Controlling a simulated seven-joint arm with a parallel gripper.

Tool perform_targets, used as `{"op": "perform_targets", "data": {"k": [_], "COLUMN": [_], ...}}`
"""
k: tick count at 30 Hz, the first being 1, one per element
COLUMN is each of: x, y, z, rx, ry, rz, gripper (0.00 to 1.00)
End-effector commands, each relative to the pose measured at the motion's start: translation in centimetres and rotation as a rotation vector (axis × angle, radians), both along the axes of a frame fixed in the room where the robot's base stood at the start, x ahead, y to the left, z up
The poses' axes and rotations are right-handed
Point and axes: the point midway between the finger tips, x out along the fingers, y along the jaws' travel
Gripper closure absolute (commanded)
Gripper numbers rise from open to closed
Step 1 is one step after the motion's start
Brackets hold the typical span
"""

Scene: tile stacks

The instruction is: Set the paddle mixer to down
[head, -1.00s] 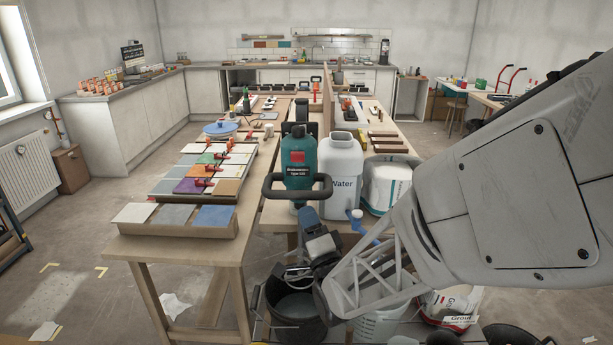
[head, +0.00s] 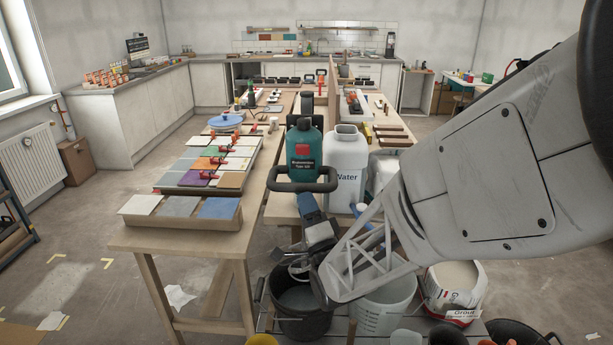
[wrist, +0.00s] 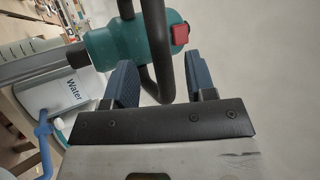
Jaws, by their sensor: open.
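The paddle mixer has a teal body (head: 304,150) with a red patch and a black looped handle (head: 283,185). It stands upright above a dark bucket (head: 300,313), and its lower part is mostly hidden behind my gripper. My gripper (head: 312,208) is open just below and in front of the handle in the head view. In the wrist view the black handle bar (wrist: 156,50) shows between the two blue fingers of my gripper (wrist: 158,82), with a gap on each side. I cannot tell how deep the bar sits between them.
A white water jug (head: 345,165) stands close to the right of the mixer. A table (head: 160,238) with tile boards is on the left. A pale bucket (head: 385,308) and a grout bag (head: 453,290) stand at lower right.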

Motion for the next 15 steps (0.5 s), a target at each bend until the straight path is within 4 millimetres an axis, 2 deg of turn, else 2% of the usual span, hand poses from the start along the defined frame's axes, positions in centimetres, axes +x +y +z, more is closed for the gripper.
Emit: {"op": "perform_targets", "data": {"k": [9, 15], "x": [2.9, 4.0], "y": [1.5, 2.0], "z": [1.9, 2.6], "rx": [0.000, 0.000], "ry": [0.000, 0.000], "rz": [0.000, 0.000], "gripper": [0.49, 0.49]}}
